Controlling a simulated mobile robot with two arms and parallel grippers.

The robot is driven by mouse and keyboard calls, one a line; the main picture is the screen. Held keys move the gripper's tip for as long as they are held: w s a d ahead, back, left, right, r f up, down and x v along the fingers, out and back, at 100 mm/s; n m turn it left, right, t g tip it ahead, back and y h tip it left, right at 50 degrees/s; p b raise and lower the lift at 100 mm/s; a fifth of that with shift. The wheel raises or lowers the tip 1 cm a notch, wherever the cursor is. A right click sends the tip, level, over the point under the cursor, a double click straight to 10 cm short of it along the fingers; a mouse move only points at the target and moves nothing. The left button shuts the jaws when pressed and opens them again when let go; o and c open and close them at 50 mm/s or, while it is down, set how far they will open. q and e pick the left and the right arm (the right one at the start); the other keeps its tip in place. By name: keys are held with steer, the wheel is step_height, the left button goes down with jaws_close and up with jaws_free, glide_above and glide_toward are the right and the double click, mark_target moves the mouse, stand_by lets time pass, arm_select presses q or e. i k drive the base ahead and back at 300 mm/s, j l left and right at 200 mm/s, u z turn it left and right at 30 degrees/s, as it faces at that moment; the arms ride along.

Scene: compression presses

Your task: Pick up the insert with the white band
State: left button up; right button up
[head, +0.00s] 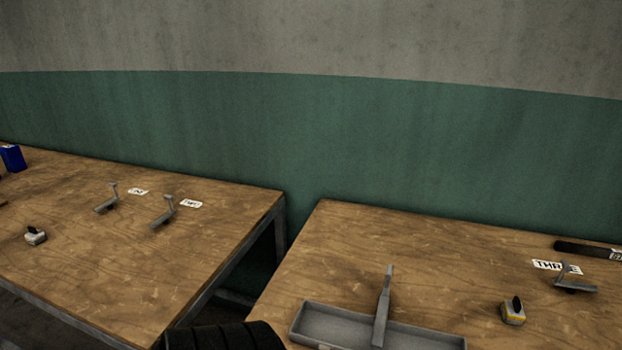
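A small insert (36,236) with a pale, whitish band and a dark top stands on the left table, near its front left. Another small insert (513,311) with a yellow band and a dark top stands on the right table, right of the grey tray. Neither of my grippers can be made out in the head view, and no gripper is at either insert.
The left table (130,255) holds two grey presses (107,198) (164,212) with labels and a blue box (12,158). The right table (400,240) holds a grey tray (310,322), another press (575,285) and a black bar (585,249). A gap separates the tables.

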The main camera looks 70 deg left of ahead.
mark_target(35, 236)
steer(key=u, duration=3.7)
steer(key=i+j, duration=0.1)
